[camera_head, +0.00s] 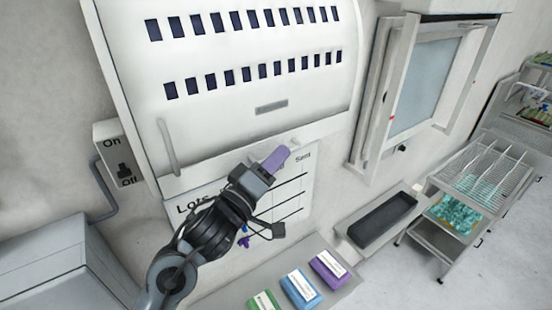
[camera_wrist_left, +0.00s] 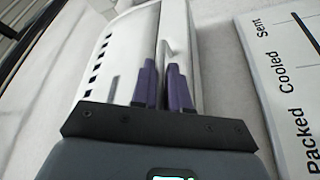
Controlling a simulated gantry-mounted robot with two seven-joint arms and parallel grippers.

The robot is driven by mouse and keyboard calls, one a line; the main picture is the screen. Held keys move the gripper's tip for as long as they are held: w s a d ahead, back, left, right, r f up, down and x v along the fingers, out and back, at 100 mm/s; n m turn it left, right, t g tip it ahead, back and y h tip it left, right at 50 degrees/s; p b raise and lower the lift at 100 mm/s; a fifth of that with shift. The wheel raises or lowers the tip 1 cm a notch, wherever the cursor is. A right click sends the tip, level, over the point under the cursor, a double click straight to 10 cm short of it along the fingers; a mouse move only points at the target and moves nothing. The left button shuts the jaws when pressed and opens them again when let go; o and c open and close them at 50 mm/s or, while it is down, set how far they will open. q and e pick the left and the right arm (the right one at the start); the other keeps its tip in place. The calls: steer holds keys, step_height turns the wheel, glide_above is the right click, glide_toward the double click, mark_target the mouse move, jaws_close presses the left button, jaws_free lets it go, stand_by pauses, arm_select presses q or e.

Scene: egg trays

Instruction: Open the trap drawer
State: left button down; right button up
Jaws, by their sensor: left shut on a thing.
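The trap drawer appears to be the white cabinet front with rows of dark slots (camera_head: 225,60) at the upper middle of the head view. It also shows at the left of the wrist view (camera_wrist_left: 120,50). My left gripper (camera_head: 276,158), with purple fingers, is at its lower edge, right of centre. In the left wrist view the fingers (camera_wrist_left: 162,88) stand either side of a narrow white part, seemingly a handle (camera_wrist_left: 166,42), and are shut on it. The fingers largely hide the held part. My right gripper is not in view.
A vertical white bar (camera_head: 167,147) is on the cabinet's lower left. An On/Off switch box (camera_head: 114,145) is beside it. A lettered board (camera_head: 295,190) hangs below. Green, blue and purple blocks (camera_head: 328,270), a dark tray (camera_head: 383,219) and a wire rack cart (camera_head: 480,170) stand lower right.

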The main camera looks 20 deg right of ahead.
arm_select(q)
steer(key=s+d+p, duration=0.2)
steer(key=s, duration=0.8)
steer(key=shift+s+d, duration=0.25)
steer(key=shift+d, duration=0.1)
steer(key=c, duration=1.2)
jaws_free()
steer(key=b+v, duration=0.2)
steer(key=v, duration=0.9)
